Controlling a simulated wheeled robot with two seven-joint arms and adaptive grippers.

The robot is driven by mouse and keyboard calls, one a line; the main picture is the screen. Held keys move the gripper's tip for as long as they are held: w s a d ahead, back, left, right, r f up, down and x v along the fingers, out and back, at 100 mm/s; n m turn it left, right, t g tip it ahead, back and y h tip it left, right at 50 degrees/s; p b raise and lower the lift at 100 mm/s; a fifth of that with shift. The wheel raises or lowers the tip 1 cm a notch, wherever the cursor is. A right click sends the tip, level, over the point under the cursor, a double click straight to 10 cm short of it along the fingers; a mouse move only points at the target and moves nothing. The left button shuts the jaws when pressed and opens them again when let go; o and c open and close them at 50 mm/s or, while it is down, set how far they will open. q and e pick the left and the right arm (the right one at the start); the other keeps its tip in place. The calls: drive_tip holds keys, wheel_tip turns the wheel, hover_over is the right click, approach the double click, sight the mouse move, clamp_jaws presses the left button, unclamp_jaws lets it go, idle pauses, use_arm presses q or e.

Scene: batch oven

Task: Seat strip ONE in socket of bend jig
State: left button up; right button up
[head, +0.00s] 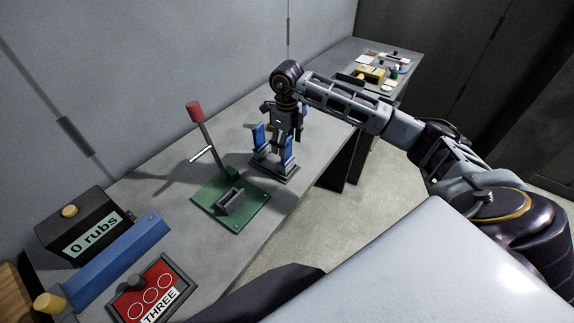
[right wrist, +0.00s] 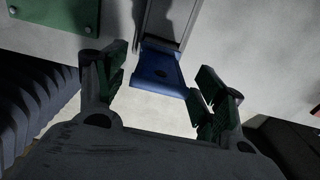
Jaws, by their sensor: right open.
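The bend jig is a green plate (head: 252,208) with a grey slotted block (head: 230,201) and an upright lever with a red grip (head: 194,112). Right of it, a low dark grey stand (head: 279,172) carries upright blue pieces (head: 258,136). I cannot tell which of these is strip ONE. My right gripper (head: 283,137) points down among the blue pieces, open. In the right wrist view, its fingers (right wrist: 160,88) stand apart on either side of a blue piece with a dark hole (right wrist: 162,58). The fingertips hide part of the stand. My left gripper is not in view.
At the front left are a black box (head: 72,222) reading "0 rubs", a blue bar (head: 120,257) and a red panel (head: 148,292) marked THREE. Bench space behind the jig is clear.

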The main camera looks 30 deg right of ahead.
sight(287, 159)
drive_tip(key=shift+f+p, duration=0.35)
drive_tip(key=shift+f, duration=1.2)
clamp_jaws()
